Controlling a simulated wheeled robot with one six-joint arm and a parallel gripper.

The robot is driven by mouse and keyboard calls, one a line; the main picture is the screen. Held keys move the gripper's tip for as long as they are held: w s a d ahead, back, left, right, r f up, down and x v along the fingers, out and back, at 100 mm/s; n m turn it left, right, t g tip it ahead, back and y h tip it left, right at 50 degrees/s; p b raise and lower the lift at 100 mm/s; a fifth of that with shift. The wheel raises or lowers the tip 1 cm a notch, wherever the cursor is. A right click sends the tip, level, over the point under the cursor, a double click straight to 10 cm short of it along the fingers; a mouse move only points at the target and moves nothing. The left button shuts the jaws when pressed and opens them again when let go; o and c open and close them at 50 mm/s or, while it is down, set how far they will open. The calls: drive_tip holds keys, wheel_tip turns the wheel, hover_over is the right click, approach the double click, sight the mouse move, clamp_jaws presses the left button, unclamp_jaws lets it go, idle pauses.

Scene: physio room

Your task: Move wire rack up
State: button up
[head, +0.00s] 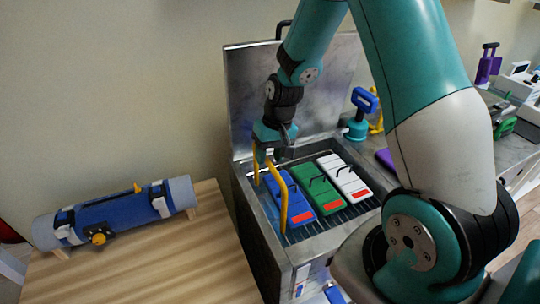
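The wire rack (325,222) sits low inside an open metal tank (262,246), its thin bars showing around the packs. A blue pack (290,193), a green pack (312,186) and a white pack (343,177) lie side by side in it, each with a black handle and a red patch. A tall yellow handle (284,211) rises at the left side of the rack. My gripper (270,158) points down at the top of this yellow handle. The fingers are small and partly hidden, so I cannot tell whether they are closed on it.
The tank's lid (245,95) stands upright behind. A wooden table (150,262) at left holds a blue roll (115,212) with straps. A teal-and-blue device (361,113) stands behind the tank's right side. A cluttered counter (512,152) runs along the right.

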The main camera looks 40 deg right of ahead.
drive_tip(key=d+r+b, duration=0.2)
drive_tip(key=d+r, duration=0.1)
drive_tip(key=r, duration=1.4)
drive_tip(key=shift+s+d, duration=0.15)
drive_tip(key=shift+s, duration=0.25)
drive_tip(key=s+a+n+y, duration=0.2)
drive_tip(key=s+a+n, duration=0.7)
drive_tip(key=s+a, duration=1.1)
drive_tip(key=shift+s+a+r+g+b, duration=0.25)
drive_tip(key=shift+s+a+g+b, duration=0.05)
drive_tip(key=shift+b, duration=0.05)
